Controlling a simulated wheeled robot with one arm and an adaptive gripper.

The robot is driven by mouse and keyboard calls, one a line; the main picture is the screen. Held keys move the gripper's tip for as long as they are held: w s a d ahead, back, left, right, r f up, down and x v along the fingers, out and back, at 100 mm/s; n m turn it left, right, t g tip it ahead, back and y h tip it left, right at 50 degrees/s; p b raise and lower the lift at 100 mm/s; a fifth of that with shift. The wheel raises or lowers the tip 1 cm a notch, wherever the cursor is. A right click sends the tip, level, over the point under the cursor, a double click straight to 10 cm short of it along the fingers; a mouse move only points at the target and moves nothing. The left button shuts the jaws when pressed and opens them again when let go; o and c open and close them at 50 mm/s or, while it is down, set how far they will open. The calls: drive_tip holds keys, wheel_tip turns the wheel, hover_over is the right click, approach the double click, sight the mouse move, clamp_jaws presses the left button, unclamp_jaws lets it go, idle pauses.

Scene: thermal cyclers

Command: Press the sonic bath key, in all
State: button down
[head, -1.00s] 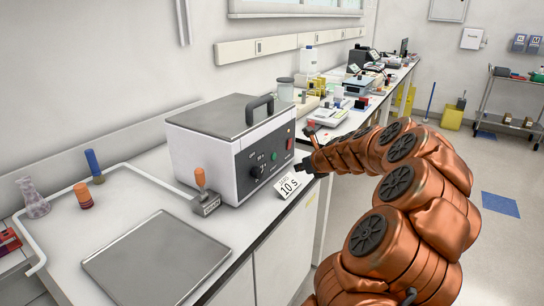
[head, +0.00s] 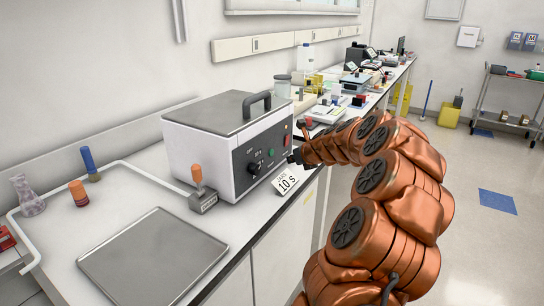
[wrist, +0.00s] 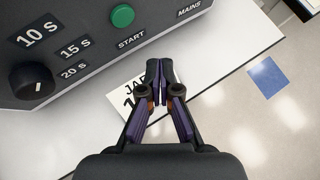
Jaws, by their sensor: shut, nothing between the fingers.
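The sonic bath (head: 205,150) is a white box with a grey lid and black handle, on the bench. Its dark front panel carries a black dial (wrist: 33,80) beside 10 s, 15 s and 20 s marks, and a green START key (wrist: 122,16). The green key also shows in the head view (head: 271,153). A red MAINS switch (head: 287,139) is to its right. My gripper (wrist: 159,68) is shut and empty, in front of the panel, below and right of the START key in the wrist view, apart from it. A card (wrist: 128,95) reading 10 s is partly hidden behind the fingers.
An orange-handled stamp-like block (head: 203,200) stands left of the bath. A grey plate (head: 150,258) lies on the front bench. A flask (head: 28,195), orange cap (head: 78,193) and blue-topped piece (head: 90,163) stand farther left. More bench equipment is beyond.

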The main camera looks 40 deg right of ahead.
drive_tip(key=shift+w+a+p, duration=0.2)
drive_tip(key=shift+w+p, duration=0.05)
drive_tip(key=shift+w, duration=0.5)
drive_tip(key=shift+w+a+p, duration=0.25)
drive_tip(key=shift+w+p, duration=0.05)
drive_tip(key=shift+w, duration=0.4)
drive_tip(key=shift+w+a+p, duration=0.2)
drive_tip(key=shift+w+p, duration=0.05)
drive_tip(key=shift+w, duration=0.5)
drive_tip(key=shift+w+r+p, duration=0.1)
drive_tip(key=shift+w+p, duration=0.15)
drive_tip(key=shift+p, duration=0.3)
drive_tip(key=shift+w+a+p, duration=0.2)
drive_tip(key=shift+w+p, duration=0.35)
drive_tip(key=shift+p, duration=0.05)
idle(0.4)
drive_tip(key=shift+s, duration=0.1)
idle(0.3)
drive_tip(key=shift+s+d+p, duration=0.2)
drive_tip(key=shift+s+p, duration=0.1)
drive_tip(key=shift+s, duration=0.4)
drive_tip(key=shift+s+d+p, duration=0.2)
drive_tip(key=shift+s+d, duration=0.05)
drive_tip(key=shift+s, duration=0.55)
drive_tip(key=shift+s+d+p, duration=0.15)
drive_tip(key=shift+s+d, duration=0.05)
drive_tip(key=shift+s, duration=0.6)
drive_tip(key=shift+s+d+p, duration=0.2)
drive_tip(key=shift+s+d, duration=0.05)
drive_tip(key=shift+s, duration=0.55)
